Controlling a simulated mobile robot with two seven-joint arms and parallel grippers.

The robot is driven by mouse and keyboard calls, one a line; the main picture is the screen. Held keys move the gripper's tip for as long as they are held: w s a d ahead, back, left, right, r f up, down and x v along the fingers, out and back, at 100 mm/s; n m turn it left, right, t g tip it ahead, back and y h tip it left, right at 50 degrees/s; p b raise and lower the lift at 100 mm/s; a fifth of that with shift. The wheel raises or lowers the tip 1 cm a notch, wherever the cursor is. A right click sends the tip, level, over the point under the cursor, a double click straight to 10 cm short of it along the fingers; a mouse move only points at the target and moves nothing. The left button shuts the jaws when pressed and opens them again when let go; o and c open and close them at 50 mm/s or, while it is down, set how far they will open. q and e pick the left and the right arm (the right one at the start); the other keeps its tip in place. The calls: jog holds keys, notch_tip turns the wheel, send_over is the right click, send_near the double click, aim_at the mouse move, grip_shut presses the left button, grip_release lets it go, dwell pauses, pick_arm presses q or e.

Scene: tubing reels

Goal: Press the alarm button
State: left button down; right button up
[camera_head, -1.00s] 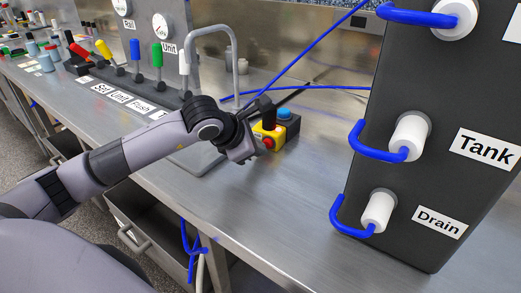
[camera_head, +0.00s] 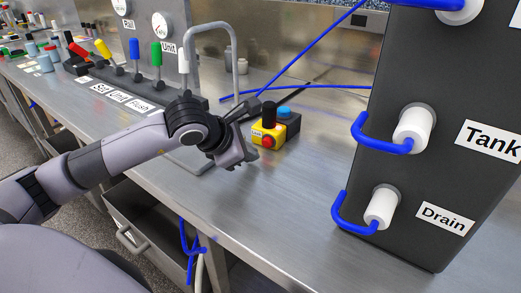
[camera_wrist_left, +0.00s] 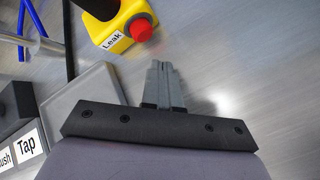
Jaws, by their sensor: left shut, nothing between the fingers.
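A yellow box (camera_head: 262,132) with a red push button (camera_head: 268,142) on its near side sits on the steel bench, right of the curved tap. In the left wrist view the red button (camera_wrist_left: 140,30) shows at the top, beside a label reading "Leak". My left gripper (camera_head: 240,148) is just left of and in front of the yellow box. In the left wrist view its fingers (camera_wrist_left: 160,68) are together and empty, pointing up the picture. They are apart from the button, below and slightly right of it there. My right gripper is in no view.
A dark box with a blue button (camera_head: 285,112) stands behind the yellow one. A tall dark panel (camera_head: 400,225) with white ports and blue tubing stands to the right. The tap (camera_head: 236,60) and sink are close to my left arm. Bare bench lies in front.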

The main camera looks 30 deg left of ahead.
pick_arm(q)
jog(key=s+b, duration=0.1)
jog(key=s, duration=0.2)
jog(key=shift+s+a+f+b, duration=0.2)
jog(key=shift+s+b, duration=0.1)
jog(key=shift+b, duration=0.1)
jog(key=shift+s+r, duration=0.15)
jog(key=shift+s, duration=0.35)
